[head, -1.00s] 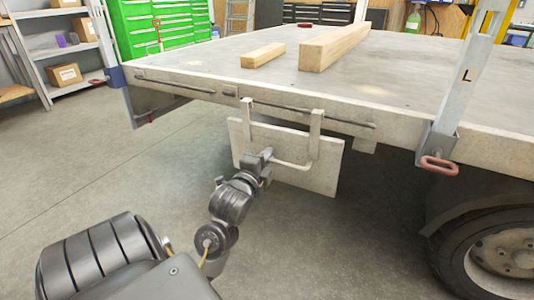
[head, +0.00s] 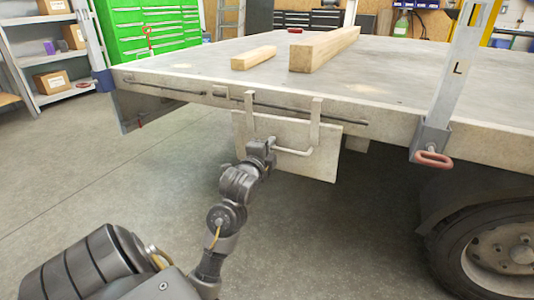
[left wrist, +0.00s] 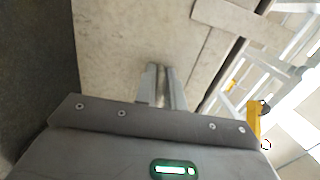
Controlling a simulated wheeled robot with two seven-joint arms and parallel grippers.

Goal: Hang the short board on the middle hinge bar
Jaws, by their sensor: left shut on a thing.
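The short board (head: 320,161) is a pale panel with two upright hooks (head: 315,120) and a bent handle (head: 298,153). It is upright in front of the trailer's side edge. My left gripper (head: 268,145) is shut on the handle near its left end; the left wrist view shows its fingers (left wrist: 161,86) against the board's pale face (left wrist: 120,35). The middle hinge bar (head: 285,107) is a thin dark rod along the trailer edge. The hook tops show a little above the bar; I cannot tell whether they touch it. My right gripper is out of view.
Another hinge bar (head: 165,87) runs to the left. A post (head: 455,75) with a red-handled latch (head: 433,159) stands on the right, above a wheel (head: 500,250). Two wooden beams (head: 325,48) lie on the trailer bed. The floor at left is clear.

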